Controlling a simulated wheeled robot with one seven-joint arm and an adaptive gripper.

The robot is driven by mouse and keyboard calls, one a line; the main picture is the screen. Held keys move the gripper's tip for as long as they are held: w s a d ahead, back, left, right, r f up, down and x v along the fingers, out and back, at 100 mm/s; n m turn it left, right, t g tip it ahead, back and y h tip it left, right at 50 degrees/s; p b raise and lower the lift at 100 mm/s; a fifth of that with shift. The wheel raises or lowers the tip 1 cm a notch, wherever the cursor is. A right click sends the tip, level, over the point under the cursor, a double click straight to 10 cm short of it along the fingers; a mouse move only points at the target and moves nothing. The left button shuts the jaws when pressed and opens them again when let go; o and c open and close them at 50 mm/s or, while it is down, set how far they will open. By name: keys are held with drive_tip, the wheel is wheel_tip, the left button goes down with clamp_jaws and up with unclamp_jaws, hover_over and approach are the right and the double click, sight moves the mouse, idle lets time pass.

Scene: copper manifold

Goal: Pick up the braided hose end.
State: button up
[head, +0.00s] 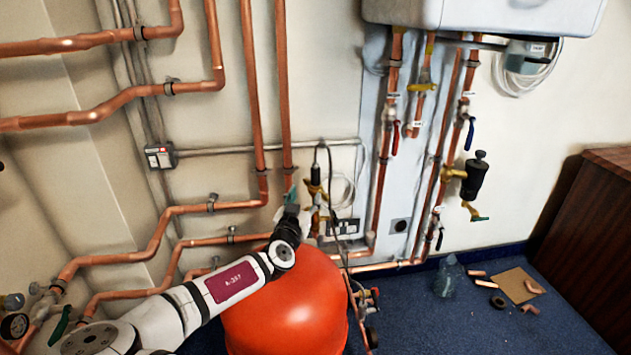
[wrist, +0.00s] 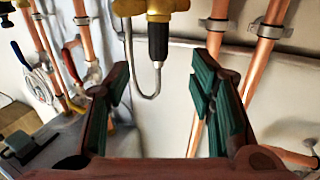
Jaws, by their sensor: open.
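The braided hose (head: 331,185) is a thin grey line. In the head view its end, a dark fitting (head: 316,174), stands upright at a brass valve, just right of my gripper (head: 287,200). In the wrist view the hose (wrist: 149,97) makes a narrow loop into the black and yellow hose-end fitting (wrist: 158,42), below the brass valve body (wrist: 155,7). My gripper (wrist: 162,88) is open, its green-padded fingers on either side of the hose loop. Nothing is held. I cannot tell how far the fitting is beyond the fingertips.
An orange-red tank (head: 290,305) stands below my arm. A white boiler (head: 480,12) hangs at upper right. Loose pipe pieces (head: 498,302) lie on the blue floor by a dark cabinet (head: 595,225).

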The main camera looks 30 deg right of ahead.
sight(314, 178)
drive_tip(key=b+x, duration=0.2)
drive_tip(key=x, duration=1.1)
drive_tip(key=shift+s, duration=0.1)
drive_tip(key=shift+c, duration=0.4)
clamp_jaws()
